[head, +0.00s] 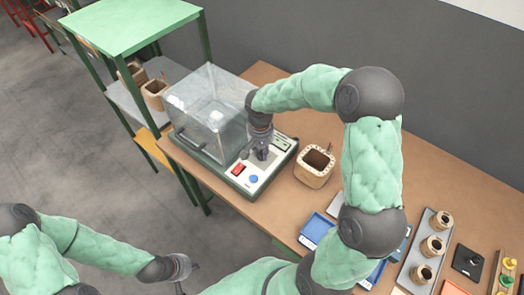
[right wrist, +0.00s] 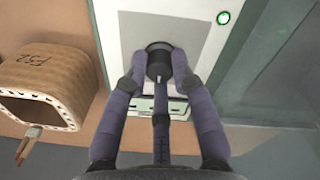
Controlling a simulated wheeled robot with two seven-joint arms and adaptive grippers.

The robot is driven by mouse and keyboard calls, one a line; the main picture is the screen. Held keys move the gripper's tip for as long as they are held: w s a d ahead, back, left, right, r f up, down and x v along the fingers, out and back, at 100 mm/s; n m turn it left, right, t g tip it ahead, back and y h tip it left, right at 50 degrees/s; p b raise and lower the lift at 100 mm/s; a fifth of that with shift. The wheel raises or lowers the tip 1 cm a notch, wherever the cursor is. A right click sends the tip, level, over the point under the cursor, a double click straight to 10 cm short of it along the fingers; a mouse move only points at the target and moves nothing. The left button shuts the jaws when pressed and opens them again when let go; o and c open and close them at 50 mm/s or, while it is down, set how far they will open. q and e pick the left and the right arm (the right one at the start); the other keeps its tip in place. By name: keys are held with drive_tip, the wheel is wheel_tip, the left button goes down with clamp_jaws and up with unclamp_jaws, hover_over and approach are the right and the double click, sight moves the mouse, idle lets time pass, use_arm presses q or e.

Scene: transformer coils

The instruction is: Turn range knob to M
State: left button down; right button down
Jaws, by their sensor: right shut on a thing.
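The range knob (right wrist: 158,66) is black with a light pointer line and sits on the pale panel of the tester (head: 262,182). My right gripper (right wrist: 157,68) is shut on the knob, with fingers on both sides of it. In the head view the right gripper (head: 262,155) comes down onto the panel from above and hides the knob. The pointer line runs roughly up and down in the right wrist view. No range letters, M included, can be read. My left gripper (head: 186,277) is at the bottom left, empty, with its fingers apart.
A clear box (head: 212,110) stands on the tester behind the panel. A red switch (head: 238,169) and blue button (head: 254,179) lie near the right gripper. A green light (right wrist: 223,18) shows. Trays and several parts lie further right.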

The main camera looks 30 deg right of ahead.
sight(261, 153)
drive_tip(key=shift+s+f, duration=0.15)
drive_tip(key=shift+s, duration=0.05)
drive_tip(key=c, duration=1)
unclamp_jaws()
drive_tip(key=shift+c, duration=0.2)
drive_tip(key=shift+w, duration=0.1)
drive_tip(key=shift+r, duration=0.55)
wheel_tip(261, 153, up, 11)
drive_tip(key=shift+a, duration=0.25)
drive_tip(key=shift+w+r, duration=0.1)
